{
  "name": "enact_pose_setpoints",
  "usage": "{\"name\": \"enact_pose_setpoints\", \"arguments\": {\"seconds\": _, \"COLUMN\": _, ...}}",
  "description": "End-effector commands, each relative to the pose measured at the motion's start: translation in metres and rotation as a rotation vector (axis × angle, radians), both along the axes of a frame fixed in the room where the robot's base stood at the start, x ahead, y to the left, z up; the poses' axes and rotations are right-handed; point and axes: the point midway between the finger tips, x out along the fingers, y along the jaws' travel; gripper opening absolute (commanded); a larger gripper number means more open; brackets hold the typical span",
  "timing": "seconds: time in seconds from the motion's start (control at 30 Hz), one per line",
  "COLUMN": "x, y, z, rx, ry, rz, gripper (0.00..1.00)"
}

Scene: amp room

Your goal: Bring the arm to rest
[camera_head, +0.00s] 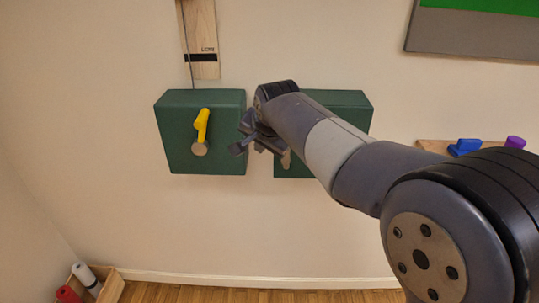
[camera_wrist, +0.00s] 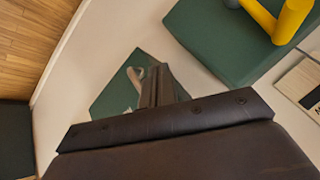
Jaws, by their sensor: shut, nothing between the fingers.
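My arm reaches from the lower right across the head view. My gripper (camera_head: 243,148) is at its end, in front of the wall between two dark green boxes. The right green box (camera_head: 347,104) is partly hidden behind my arm. In the wrist view my gripper (camera_wrist: 160,80) is shut and empty. One green box (camera_wrist: 210,45) with the yellow handle (camera_wrist: 275,20) shows at the upper right there. The other green box (camera_wrist: 112,98) is beyond the fingers, with a pale lever beside them.
A wooden board (camera_head: 203,40) with a thin rod is above the left box. A wooden shelf (camera_head: 432,146) holds blue and purple items at the right. A grey-green panel (camera_head: 470,35) hangs above. A wooden bin (camera_head: 110,288) with rolls stands on the floor.

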Motion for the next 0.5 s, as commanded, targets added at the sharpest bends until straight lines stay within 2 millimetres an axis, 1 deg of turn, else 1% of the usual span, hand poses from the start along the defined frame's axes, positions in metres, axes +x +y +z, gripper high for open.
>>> {"name": "enact_pose_setpoints", "arguments": {"seconds": 0.17, "x": -0.0035, "y": 0.0035, "z": 0.0062, "rx": -0.001, "ry": 0.000, "rz": 0.000, "gripper": 0.00}}
{"name": "enact_pose_setpoints", "arguments": {"seconds": 0.5, "x": -0.0027, "y": 0.0026, "z": 0.0050, "rx": -0.001, "ry": 0.002, "rz": -0.001, "gripper": 0.00}}
